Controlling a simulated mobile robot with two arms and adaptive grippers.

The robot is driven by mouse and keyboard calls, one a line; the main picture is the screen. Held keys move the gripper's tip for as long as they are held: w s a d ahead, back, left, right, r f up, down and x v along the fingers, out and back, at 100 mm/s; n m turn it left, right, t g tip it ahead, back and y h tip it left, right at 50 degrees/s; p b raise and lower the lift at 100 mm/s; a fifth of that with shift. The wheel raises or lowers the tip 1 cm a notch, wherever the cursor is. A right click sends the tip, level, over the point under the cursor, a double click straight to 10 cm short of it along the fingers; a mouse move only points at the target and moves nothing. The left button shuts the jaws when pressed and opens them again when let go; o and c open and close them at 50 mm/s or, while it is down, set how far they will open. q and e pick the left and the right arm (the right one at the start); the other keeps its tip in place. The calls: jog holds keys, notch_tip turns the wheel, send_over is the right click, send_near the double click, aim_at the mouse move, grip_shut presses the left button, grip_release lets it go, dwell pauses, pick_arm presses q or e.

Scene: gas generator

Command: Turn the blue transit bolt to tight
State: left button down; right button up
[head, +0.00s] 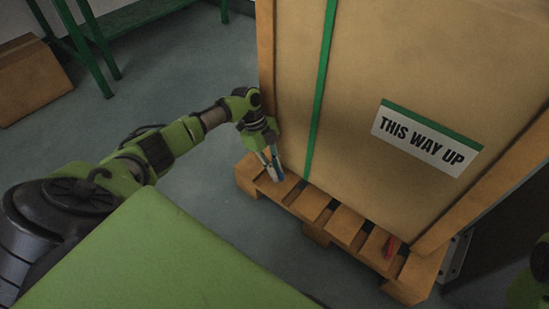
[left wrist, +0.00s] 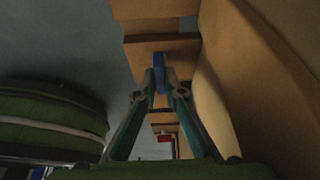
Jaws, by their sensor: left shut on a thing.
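The blue transit bolt (left wrist: 159,66) shows in the left wrist view between my fingertips, against the wooden slats. In the head view, a small bit of blue shows at the fingertips, mostly hidden by the fingers. My left gripper (head: 273,168) points down at the left front corner of the pallet (head: 343,225), close to the crate's lower edge. It also shows in the left wrist view (left wrist: 160,82), with both fingers closed on the bolt from its two sides. Whether the bolt is tight cannot be told. My right gripper is not in the picture.
A large crate (head: 375,60) with a green strap (head: 320,90) and a THIS WAY UP label (head: 427,137) stands on the pallet. A red piece (head: 391,247) sits at the pallet's right end. The floor left of the pallet is clear. A cardboard box (head: 35,80) lies far left.

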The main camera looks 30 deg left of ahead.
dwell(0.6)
pick_arm(q)
jog(key=c, duration=2.1)
grip_release()
jog(key=shift+c, duration=0.2)
jog(key=shift+a+r, duration=0.1)
jog(key=shift+r, duration=0.15)
jog(key=v, duration=1.1)
jog(key=shift+w+r, duration=0.15)
jog(key=shift+r, duration=0.1)
jog(key=shift+f, duration=0.1)
